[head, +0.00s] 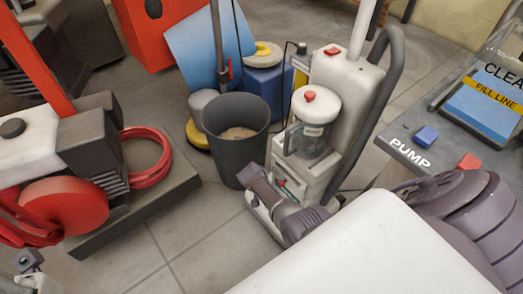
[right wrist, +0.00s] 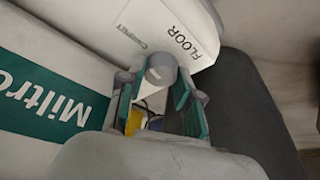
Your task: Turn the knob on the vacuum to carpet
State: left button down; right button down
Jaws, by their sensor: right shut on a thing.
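The upright vacuum (head: 338,85) is white with a clear canister, a red cap and a dark curved handle, and stands in the middle of the head view. In the right wrist view its grey knob (right wrist: 160,66) sits by a white panel (right wrist: 168,28) marked CARPET and FLOOR. My right gripper (right wrist: 160,82) is shut on the knob, one teal-padded finger on each side. The knob's setting cannot be read.
A dark bucket (head: 232,150) stands just left of the vacuum. A red-and-grey machine with a red hose (head: 150,160) fills the left. A grey PUMP unit (head: 400,140) stands right. Bare tiled floor (head: 185,235) lies between the left machine and the vacuum.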

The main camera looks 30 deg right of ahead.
jog(key=shift+s+r+n, duration=0.1)
jog(key=shift+n, duration=0.3)
jog(key=shift+n+t+y+p, duration=0.45)
jog(key=shift+n+p, duration=0.35)
jog(key=shift+n, duration=0.4)
jog(key=c, duration=0.8)
grip_release()
jog(key=v, duration=1.1)
jog(key=shift+s+a+r, duration=0.1)
jog(key=shift+a+r, duration=0.05)
jog(key=shift+r, duration=0.25)
